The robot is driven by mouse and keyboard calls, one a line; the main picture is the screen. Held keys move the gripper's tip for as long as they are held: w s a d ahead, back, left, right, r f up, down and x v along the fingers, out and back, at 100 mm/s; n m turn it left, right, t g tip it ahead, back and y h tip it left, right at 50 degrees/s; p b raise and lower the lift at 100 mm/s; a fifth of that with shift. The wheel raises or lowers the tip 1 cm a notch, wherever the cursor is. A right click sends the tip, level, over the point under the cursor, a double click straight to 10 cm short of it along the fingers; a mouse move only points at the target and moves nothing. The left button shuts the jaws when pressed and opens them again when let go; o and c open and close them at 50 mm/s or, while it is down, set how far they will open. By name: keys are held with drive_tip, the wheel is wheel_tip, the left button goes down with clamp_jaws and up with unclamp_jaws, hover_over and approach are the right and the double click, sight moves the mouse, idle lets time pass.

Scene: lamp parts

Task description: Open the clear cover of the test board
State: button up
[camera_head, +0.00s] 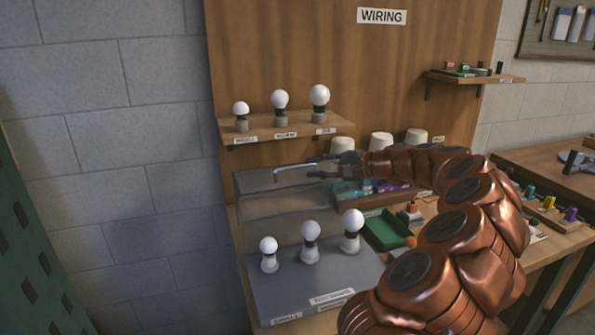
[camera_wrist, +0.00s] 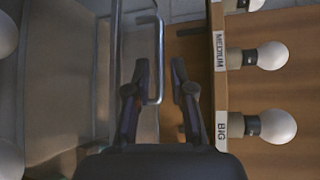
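The test board (camera_head: 320,290) is a grey base with three white bulbs on it, one of them the right-hand bulb (camera_head: 353,222). Its clear cover (camera_head: 285,205) appears raised, standing up behind the bulbs; its exact angle is hard to tell. A pale metal handle (camera_head: 293,171) is at the cover's upper edge. My gripper (camera_head: 312,166) is at the handle's right end. In the wrist view my gripper (camera_wrist: 160,75) is open, with the handle (camera_wrist: 160,50) between or just beyond its fingertips, nearer one finger. Contact is unclear.
A wooden shelf (camera_head: 285,131) with three bulbs is just above my gripper, and its edge (camera_wrist: 219,100) is close in the wrist view. White cups (camera_head: 381,141), a green tray (camera_head: 388,230) and small parts lie to the right around my arm. The left side is clear.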

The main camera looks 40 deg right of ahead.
sight(300, 167)
drive_tip(key=shift+s+d+f, duration=0.15)
drive_tip(key=shift+s+d, duration=0.1)
drive_tip(key=shift+d, duration=0.55)
drive_tip(key=shift+d+m+t+h, duration=0.1)
drive_tip(key=shift+m+t+h, duration=0.2)
drive_tip(key=shift+p+x, duration=0.7)
drive_tip(key=shift+x, duration=3.15)
drive_tip(key=shift+c, duration=0.4)
clamp_jaws()
drive_tip(key=shift+f, duration=0.1)
